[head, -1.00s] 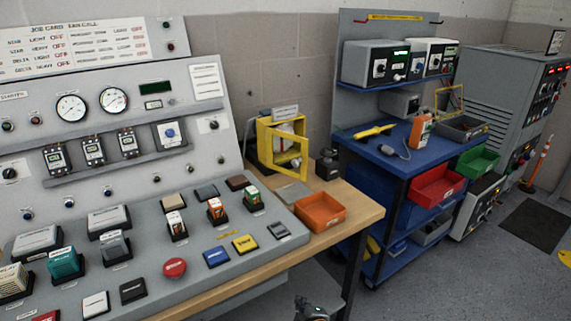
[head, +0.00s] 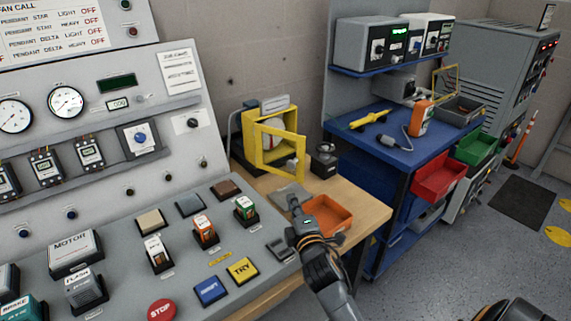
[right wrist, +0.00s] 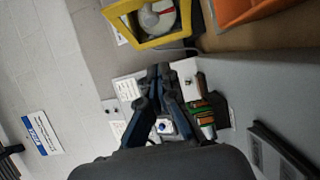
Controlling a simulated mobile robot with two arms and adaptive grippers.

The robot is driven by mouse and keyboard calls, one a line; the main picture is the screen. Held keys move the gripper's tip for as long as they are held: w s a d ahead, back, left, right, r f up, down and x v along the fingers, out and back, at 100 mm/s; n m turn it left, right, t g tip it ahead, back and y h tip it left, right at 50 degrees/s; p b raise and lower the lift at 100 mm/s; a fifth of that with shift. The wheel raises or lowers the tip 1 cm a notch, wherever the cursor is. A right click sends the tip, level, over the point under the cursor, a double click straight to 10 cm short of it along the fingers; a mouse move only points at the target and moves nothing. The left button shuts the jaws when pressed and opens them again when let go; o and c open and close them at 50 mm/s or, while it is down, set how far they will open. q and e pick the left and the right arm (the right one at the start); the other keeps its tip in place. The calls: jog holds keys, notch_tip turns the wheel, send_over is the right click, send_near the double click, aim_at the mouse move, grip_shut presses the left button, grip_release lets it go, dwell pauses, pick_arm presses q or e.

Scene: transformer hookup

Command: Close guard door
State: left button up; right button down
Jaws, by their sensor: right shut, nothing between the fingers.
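The yellow guard box (head: 248,138) stands on the wooden bench beside the grey console in the head view. Its yellow framed door (head: 301,158) stands open, swung out toward the front right. A yellow frame (right wrist: 160,42) with a white and red part behind it shows at the top of the right wrist view. My right gripper (head: 294,208) is in front of and below the door, apart from it, above the bench's left side. Its fingers (right wrist: 161,72) are together with nothing between them. My left gripper is not in view.
An orange tray (head: 345,222) sits on the bench right of my right gripper. A dark small device (head: 324,163) stands close to the door's right side. The sloped console with buttons (head: 240,268) lies to the left. A blue cart (head: 385,158) stands behind on the right.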

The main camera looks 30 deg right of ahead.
aim_at(287, 165)
jog(key=d+x, duration=0.1)
jog(key=x, duration=0.3)
jog(key=p+x, duration=0.1)
jog(key=x, duration=0.3)
jog(key=s+d+x, duration=0.1)
jog(key=x, duration=0.3)
jog(key=shift+w+d+r+p, duration=0.15)
jog(key=shift+w+d+p, duration=0.25)
jog(key=shift+d, duration=0.05)
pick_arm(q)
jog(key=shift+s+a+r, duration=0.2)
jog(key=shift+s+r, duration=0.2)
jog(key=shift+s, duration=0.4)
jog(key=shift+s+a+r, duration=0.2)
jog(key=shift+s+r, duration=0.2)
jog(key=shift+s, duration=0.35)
